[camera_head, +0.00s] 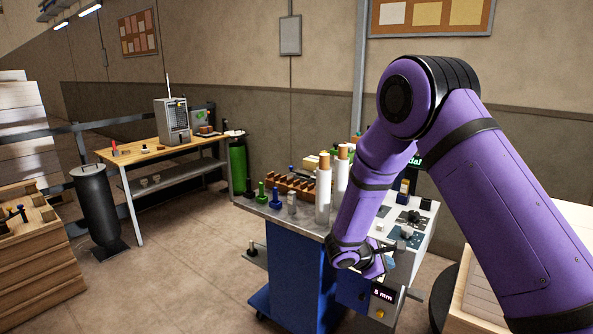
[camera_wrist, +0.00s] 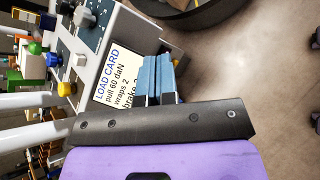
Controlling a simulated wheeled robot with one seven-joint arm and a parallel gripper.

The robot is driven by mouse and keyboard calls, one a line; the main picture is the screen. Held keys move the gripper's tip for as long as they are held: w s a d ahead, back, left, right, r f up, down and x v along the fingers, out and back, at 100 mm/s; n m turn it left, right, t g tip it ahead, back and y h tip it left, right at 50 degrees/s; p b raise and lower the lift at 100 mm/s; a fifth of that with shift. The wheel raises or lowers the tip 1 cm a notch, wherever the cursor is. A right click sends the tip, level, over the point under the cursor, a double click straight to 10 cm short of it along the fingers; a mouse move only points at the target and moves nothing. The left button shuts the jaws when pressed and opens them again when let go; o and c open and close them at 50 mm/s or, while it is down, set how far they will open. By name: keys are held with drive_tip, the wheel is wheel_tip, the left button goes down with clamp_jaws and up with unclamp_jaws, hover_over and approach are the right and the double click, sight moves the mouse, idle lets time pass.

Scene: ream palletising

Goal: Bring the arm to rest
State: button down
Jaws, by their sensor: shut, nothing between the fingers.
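My purple arm crosses the right half of the head view, bent at the elbow with its forearm hanging down. My gripper (camera_head: 388,268) is at the front of the blue cart (camera_head: 296,272), partly hidden by the wrist. In the wrist view my gripper (camera_wrist: 158,59) shows two blue fingers side by side, shut with nothing between them. A white load card (camera_wrist: 116,80) with printed text lies beyond the fingers in that view. I cannot tell whether the fingers touch anything.
The cart top carries white cylinders (camera_head: 323,190), small green and blue pieces, and a control panel (camera_head: 407,225). A wooden workbench (camera_head: 165,151) stands at the back left, with a black cylinder (camera_head: 97,205) before it. Wooden crates (camera_head: 38,262) stand at left. Floor (camera_head: 185,255) between is clear.

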drive_tip(key=s+d+r+m+g+y, duration=0.1)
drive_tip(key=s+d+r+m, duration=0.15)
drive_tip(key=s+r, duration=0.4)
drive_tip(key=s+d+r+m+g+y, duration=0.1)
drive_tip(key=s+d+r+m+y, duration=0.2)
drive_tip(key=r, duration=0.6)
drive_tip(key=s+d+r+m+g, duration=0.1)
drive_tip(key=s+d+r+m, duration=0.1)
drive_tip(key=s+r+m, duration=0.45)
drive_tip(key=s+a+r+m+t+y, duration=0.1)
drive_tip(key=s+r, duration=0.4)
drive_tip(key=s, duration=0.5)
drive_tip(key=s+a+r+m+t+y, duration=0.1)
drive_tip(key=s+r+m+t+y, duration=0.2)
drive_tip(key=s, duration=0.6)
drive_tip(key=shift+s+r+y, duration=0.4)
drive_tip(key=shift+r+y, duration=0.9)
drive_tip(key=shift+r, duration=0.25)
